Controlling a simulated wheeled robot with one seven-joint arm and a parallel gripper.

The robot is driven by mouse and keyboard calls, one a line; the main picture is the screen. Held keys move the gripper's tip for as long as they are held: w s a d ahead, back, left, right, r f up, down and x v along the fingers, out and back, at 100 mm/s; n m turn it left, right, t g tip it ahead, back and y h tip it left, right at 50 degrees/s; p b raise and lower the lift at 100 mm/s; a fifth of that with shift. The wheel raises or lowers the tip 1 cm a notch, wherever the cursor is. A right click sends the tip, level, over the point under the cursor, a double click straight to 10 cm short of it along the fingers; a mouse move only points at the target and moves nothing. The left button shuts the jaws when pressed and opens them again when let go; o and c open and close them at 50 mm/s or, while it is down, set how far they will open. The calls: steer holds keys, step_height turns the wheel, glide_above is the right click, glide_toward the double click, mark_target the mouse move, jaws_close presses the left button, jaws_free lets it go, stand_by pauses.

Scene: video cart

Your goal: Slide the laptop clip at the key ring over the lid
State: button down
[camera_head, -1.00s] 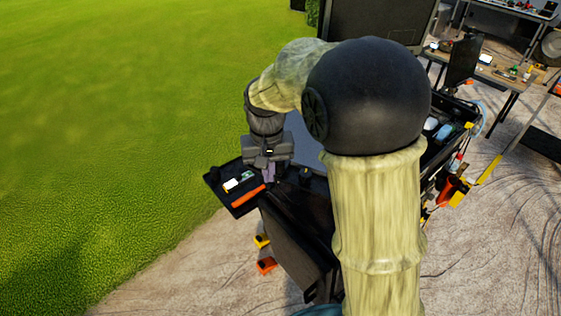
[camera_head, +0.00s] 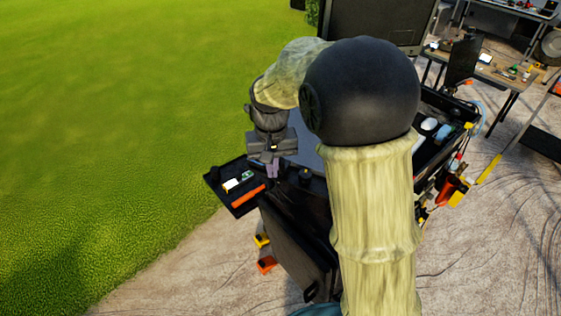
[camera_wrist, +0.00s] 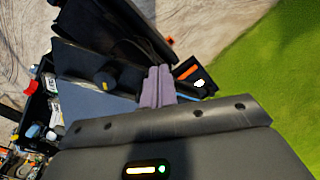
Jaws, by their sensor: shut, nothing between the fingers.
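My gripper (camera_head: 272,171) is shut and empty, its purple fingertips pressed together beside the side tray of the cart. In the wrist view the shut fingers (camera_wrist: 157,86) point away over the cart, at the right end of a flat blue-grey panel (camera_wrist: 90,105), which may be the laptop. Part of this panel (camera_head: 302,143) shows behind my arm in the head view. A small dark rounded piece with a yellow mark (camera_wrist: 106,79) sits left of the fingertips, apart from them. I cannot tell whether it is the clip, and I cannot make out a key ring.
The black side tray (camera_head: 215,181) holds a white-and-green item (camera_head: 239,181) and an orange bar (camera_head: 248,195). A black cart bin (camera_head: 436,140) lies right of my arm. A large dark screen (camera_head: 370,22) stands behind. Open grass lies left. My arm hides the cart's middle.

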steer(key=shift+w+d+p, duration=0.45)
steer(key=shift+w+d, duration=0.1)
steer(key=shift+w, duration=0.35)
steer(key=shift+w+d+p, duration=0.4)
steer(key=shift+w+d, duration=0.15)
steer(key=shift+w, duration=0.35)
steer(key=shift+s+a, duration=0.1)
steer(key=shift+s, duration=0.05)
steer(key=shift+s+a, duration=0.3)
steer(key=shift+s, duration=0.25)
steer(key=shift+r+p, duration=3)
steer(key=shift+r, duration=0.55)
steer(key=shift+f, duration=0.1)
